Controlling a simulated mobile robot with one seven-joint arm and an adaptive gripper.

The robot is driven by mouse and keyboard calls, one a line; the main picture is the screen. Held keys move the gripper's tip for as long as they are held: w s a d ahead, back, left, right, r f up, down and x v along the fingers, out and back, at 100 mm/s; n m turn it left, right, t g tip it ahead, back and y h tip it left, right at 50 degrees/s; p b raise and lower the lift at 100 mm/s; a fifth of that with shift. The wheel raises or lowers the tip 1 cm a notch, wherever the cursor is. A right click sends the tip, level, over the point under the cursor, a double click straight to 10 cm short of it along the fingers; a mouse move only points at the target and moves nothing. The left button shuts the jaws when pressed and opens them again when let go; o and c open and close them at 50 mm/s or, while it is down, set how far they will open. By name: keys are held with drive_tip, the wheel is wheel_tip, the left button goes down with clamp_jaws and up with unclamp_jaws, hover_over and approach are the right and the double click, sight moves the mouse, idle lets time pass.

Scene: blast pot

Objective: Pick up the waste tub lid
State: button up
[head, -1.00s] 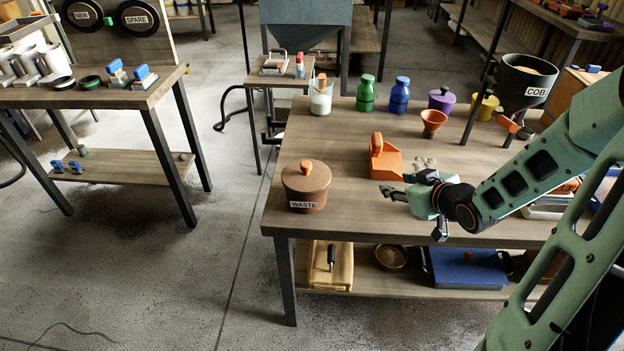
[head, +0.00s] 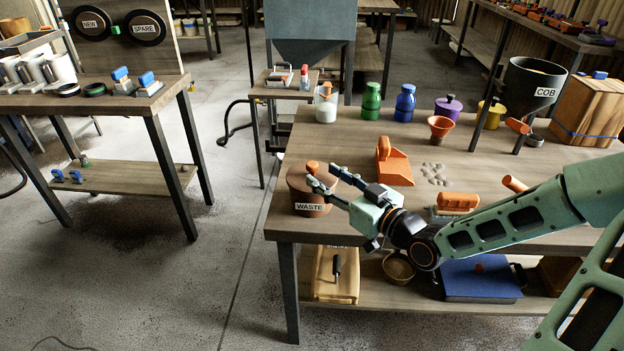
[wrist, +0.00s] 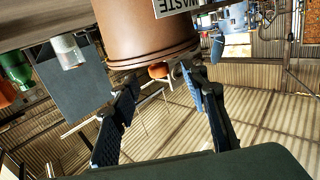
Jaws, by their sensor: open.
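The brown waste tub (head: 312,199) stands upright at the left end of the wooden table, labelled WASTE. Its brown lid (head: 295,178) sits on top, with an orange knob (head: 312,166), and my fingers partly hide it. My gripper (head: 323,176) is open and empty, its fingertips at the lid, close to the knob. In the wrist view the picture is inverted; the tub (wrist: 145,35) fills the top and the knob (wrist: 159,70) shows between and just beyond the open fingertips (wrist: 160,82). I cannot tell whether the fingers touch it.
An orange scoop (head: 392,163) and pale pellets (head: 434,173) lie to the right of the tub. An orange-topped brush (head: 458,202) lies near my forearm. A white-filled jar (head: 326,104), green bottle (head: 371,101) and blue bottle (head: 405,103) stand behind. Bare tabletop lies behind the tub.

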sight(316, 170)
drive_tip(key=b+x, duration=0.1)
drive_tip(key=x, duration=0.4)
drive_tip(key=shift+w+a, duration=0.2)
drive_tip(key=shift+w, duration=0.15)
drive_tip(key=shift+c, duration=0.2)
clamp_jaws()
